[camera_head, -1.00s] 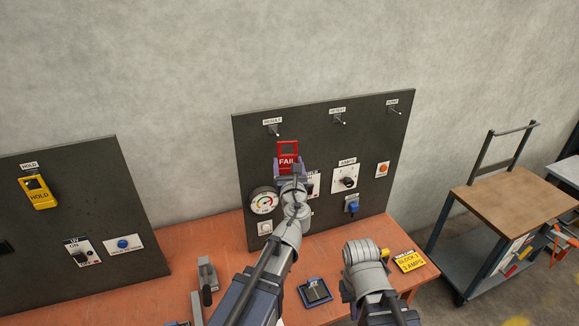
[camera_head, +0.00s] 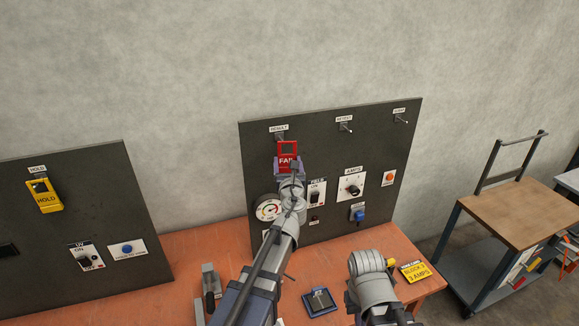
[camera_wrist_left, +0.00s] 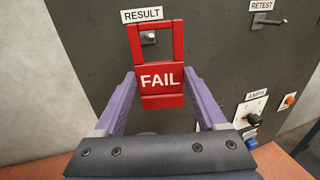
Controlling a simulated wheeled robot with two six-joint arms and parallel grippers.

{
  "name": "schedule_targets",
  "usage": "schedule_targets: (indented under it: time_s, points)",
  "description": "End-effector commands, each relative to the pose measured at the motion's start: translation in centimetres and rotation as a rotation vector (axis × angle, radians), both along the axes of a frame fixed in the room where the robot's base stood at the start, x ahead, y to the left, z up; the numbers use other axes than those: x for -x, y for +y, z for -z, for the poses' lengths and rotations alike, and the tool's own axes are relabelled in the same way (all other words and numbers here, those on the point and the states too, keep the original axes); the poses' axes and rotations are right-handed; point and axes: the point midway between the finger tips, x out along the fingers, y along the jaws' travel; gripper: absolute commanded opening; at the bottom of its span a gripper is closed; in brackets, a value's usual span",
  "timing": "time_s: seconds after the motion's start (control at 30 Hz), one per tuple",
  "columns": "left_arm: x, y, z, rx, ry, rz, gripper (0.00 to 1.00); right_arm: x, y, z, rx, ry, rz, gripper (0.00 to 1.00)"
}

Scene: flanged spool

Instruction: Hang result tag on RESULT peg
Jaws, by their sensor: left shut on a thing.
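The red FAIL tag (camera_head: 287,160) is in my left gripper (camera_head: 287,168), just in front of the dark panel. In the left wrist view the tag (camera_wrist_left: 161,80) is upright, with purple fingers (camera_wrist_left: 160,97) shut on its sides. Its open frame surrounds the RESULT peg (camera_wrist_left: 148,38) in this view; I cannot tell whether the peg passes through it. The RESULT label (camera_head: 278,128) is right above the tag. My right arm (camera_head: 368,275) shows at the lower right; its gripper is not visible.
The RETEST peg (camera_head: 347,128) and another peg (camera_head: 404,120) stick out farther right on the panel. The AMPS knob (camera_head: 352,190) is below them. A yellow HOLD tag (camera_head: 44,197) hangs on the left panel. A yellow card (camera_head: 415,271) lies on the orange bench.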

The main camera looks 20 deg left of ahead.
Motion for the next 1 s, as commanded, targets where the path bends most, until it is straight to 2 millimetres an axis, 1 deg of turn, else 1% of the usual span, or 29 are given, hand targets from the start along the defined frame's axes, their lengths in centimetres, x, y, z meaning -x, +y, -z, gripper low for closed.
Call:
schedule_targets:
  time_s: [0.6, 1.0]
  points:
    - [-3.1, 2.0, 0.1, 0.0, 0.0, 0.0, 0.2, 0.0, 0.0, 0.1, 0.0, 0.0, 0.0, 0.0]
    - [-4.2, 2.8, 0.8, 0.0, 0.0, 0.0, 0.2, 0.0, 0.0, 0.8, 0.0, 0.0, -0.002, 0.0]
